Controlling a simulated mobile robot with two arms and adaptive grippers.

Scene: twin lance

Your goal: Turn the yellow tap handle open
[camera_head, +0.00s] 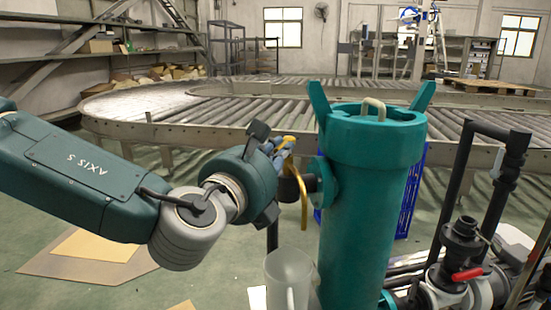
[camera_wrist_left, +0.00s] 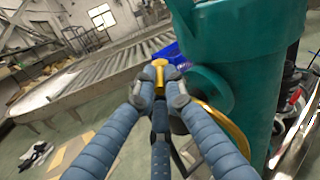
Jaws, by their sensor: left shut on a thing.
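The yellow tap handle (camera_head: 287,142) sits on a dark tap at the left side of the teal cylinder (camera_head: 362,200). My left gripper (camera_head: 280,148) is at the handle, with its fingers closed on it. In the left wrist view, the two blue-grey fingertips (camera_wrist_left: 160,84) meet around the yellow handle (camera_wrist_left: 159,64). A yellow curved spout (camera_head: 304,200) hangs below the tap, and part of it shows behind a finger in the left wrist view (camera_wrist_left: 232,128). My right gripper does not show.
A clear jug (camera_head: 289,278) stands below the tap spout. Black pipes and a valve with a red handle (camera_head: 468,274) stand right of the cylinder. A blue crate (camera_head: 411,195) is behind it. A roller conveyor (camera_head: 250,110) curves across the back.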

